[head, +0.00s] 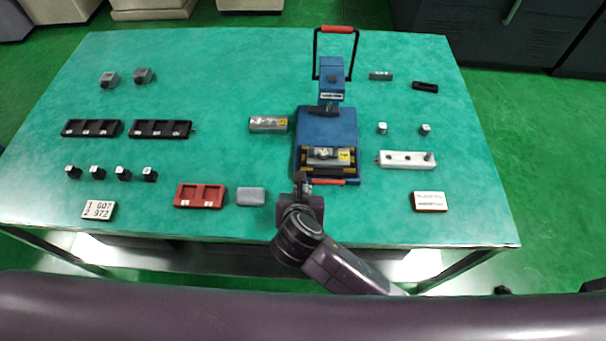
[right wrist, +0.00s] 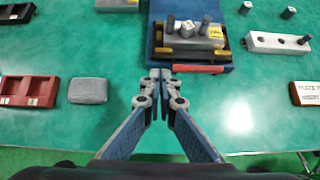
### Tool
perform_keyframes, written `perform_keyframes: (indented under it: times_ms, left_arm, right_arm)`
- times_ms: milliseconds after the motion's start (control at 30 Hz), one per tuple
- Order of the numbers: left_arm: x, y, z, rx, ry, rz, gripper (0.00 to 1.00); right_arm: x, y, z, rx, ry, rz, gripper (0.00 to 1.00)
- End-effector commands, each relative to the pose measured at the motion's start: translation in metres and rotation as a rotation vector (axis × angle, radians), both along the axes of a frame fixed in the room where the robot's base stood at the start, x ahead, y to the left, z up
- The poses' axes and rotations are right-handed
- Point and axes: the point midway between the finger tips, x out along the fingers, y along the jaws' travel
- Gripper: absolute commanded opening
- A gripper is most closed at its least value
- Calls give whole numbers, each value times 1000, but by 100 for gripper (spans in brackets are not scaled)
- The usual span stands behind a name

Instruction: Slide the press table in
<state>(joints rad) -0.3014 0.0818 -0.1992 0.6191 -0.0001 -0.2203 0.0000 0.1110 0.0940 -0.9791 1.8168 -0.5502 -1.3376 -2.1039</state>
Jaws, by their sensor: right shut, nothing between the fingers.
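The blue press (head: 325,125) stands right of the middle of the green table, with a raised lever that has a red grip (head: 338,29). Its press table (head: 327,158), with yellow corners, sits at the front of the blue base and carries a grey metal block with dark pins. It also shows in the right wrist view (right wrist: 180,48). A red handle (right wrist: 198,69) lies along its front. My right gripper (head: 301,182) is shut and empty. Its fingertips (right wrist: 160,76) are at the base's front edge, just left of the red handle; contact is unclear. My left gripper is not in view.
A grey box (head: 251,196) and a red tray (head: 200,196) lie left of my gripper. A white pin holder (head: 406,159) and a sign (head: 429,202) lie right.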

Motion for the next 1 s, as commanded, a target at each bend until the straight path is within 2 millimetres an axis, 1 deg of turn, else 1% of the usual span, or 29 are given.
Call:
perform_keyframes:
  times_ms: [167, 500, 700, 833, 1000]
  left_arm:
    - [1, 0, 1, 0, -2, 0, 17]
    - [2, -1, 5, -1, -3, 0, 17]
    - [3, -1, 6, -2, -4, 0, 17]
    - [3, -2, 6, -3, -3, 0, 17]
    - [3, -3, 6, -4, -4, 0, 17]
  right_arm:
    - [9, 2, -5, -25, -8, 21, 0]
    - [48, 1, -40, -24, -6, 19, 0]
    - [66, 2, -57, -22, -6, 19, 0]
    - [72, 2, -63, -19, -6, 19, 0]
    - [75, 2, -65, -19, -6, 18, 0]
